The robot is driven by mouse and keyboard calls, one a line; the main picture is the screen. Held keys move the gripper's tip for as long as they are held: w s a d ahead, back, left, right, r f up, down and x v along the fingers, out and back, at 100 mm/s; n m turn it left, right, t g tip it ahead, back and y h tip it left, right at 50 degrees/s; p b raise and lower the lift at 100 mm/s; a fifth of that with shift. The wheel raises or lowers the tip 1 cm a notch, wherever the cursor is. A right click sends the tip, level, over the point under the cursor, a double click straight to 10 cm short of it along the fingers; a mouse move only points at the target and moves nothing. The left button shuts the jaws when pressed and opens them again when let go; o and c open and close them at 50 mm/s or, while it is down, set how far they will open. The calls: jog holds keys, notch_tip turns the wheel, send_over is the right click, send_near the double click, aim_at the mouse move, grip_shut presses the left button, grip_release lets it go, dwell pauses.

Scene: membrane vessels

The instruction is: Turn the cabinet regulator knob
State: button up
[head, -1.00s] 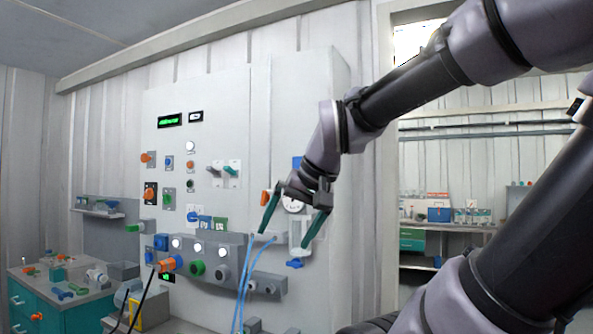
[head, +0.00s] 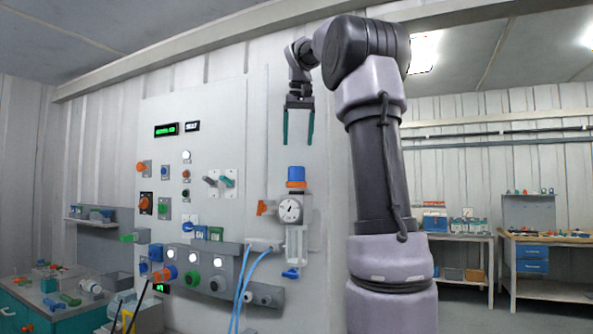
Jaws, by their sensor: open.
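The regulator knob (head: 296,174) is a blue cap with an orange ring beneath it. It tops the regulator unit, which has a round white gauge (head: 290,210) and a clear bowl (head: 296,243) below, on the right side of the white cabinet (head: 240,130). My gripper (head: 299,141) points straight down with its two green fingers apart and empty. In the picture it is directly above the knob, with a gap between the fingertips and the knob's top. How far it stands from the panel in depth is hard to tell.
An orange valve handle (head: 265,208) sticks out left of the gauge, and a blue valve (head: 291,273) sits under the bowl. More knobs and switches cover the panel at left. Workbenches (head: 550,240) stand at far right.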

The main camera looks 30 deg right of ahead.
aim_at(297, 168)
jog(key=x, duration=1)
jog(key=shift+w+d+f, duration=0.15)
jog(key=shift+w+f, duration=0.1)
jog(key=c, duration=1.1)
jog(key=shift+n, duration=0.3)
jog(key=n+y, duration=0.2)
jog(key=n, duration=0.2)
jog(key=shift+n, duration=0.3)
jog(key=n+y, duration=0.1)
jog(key=n, duration=0.4)
jog(key=shift+g+y, duration=0.4)
jog(key=shift+n, duration=0.3)
